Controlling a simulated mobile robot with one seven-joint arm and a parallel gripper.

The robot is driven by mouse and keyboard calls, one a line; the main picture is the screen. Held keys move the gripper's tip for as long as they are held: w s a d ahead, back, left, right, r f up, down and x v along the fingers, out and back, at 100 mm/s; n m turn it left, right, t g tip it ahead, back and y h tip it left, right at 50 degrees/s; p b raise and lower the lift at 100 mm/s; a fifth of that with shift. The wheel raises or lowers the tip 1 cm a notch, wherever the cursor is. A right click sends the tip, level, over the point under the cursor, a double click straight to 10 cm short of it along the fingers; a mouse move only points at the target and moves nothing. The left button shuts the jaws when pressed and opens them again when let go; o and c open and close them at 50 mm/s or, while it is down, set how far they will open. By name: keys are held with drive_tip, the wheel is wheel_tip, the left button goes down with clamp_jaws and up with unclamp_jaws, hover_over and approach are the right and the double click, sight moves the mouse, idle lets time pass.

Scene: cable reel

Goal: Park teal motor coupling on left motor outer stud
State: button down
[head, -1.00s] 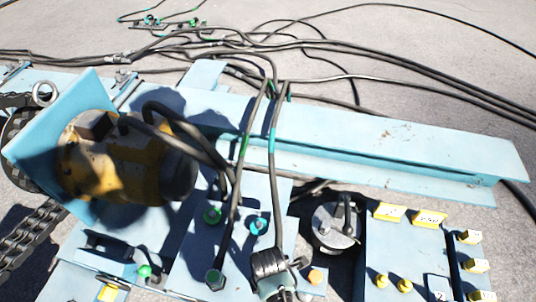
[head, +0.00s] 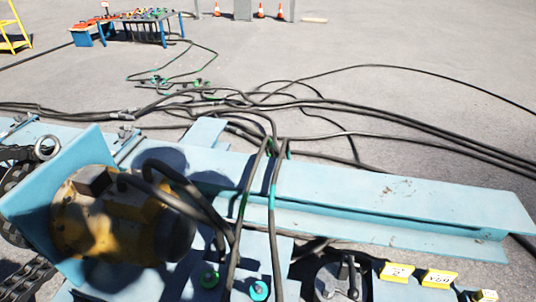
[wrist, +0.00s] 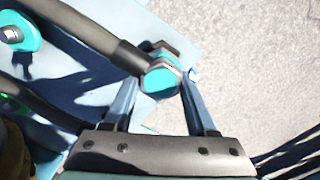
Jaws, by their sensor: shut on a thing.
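In the wrist view my gripper (wrist: 162,92) is shut on the teal motor coupling (wrist: 160,78), a dark fitting with a teal end face. Its thick black cable (wrist: 85,25) runs off to the upper left. A teal stud (wrist: 12,34) stands on the blue plate at the upper left, apart from the held coupling. In the head view a teal stud (head: 259,290) and a green stud (head: 209,275) sit on the blue plate beside the yellow motor (head: 115,215). The teal-banded cable (head: 272,196) hangs over the blue beam. My gripper is outside the head view.
The long blue beam (head: 400,205) crosses behind the plate. Several black cables trail over the beam and concrete floor. A round grey canister (head: 338,280) and yellow tags (head: 438,278) stand at the lower right. A blue table (head: 145,27) with several items is far off.

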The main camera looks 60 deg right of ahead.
drive_tip(key=shift+f, duration=0.5)
idle(0.4)
drive_tip(key=shift+c, duration=0.6)
unclamp_jaws()
wheel_tip(320, 180, up, 13)
drive_tip(key=p, duration=0.3)
drive_tip(key=shift+p, duration=0.35)
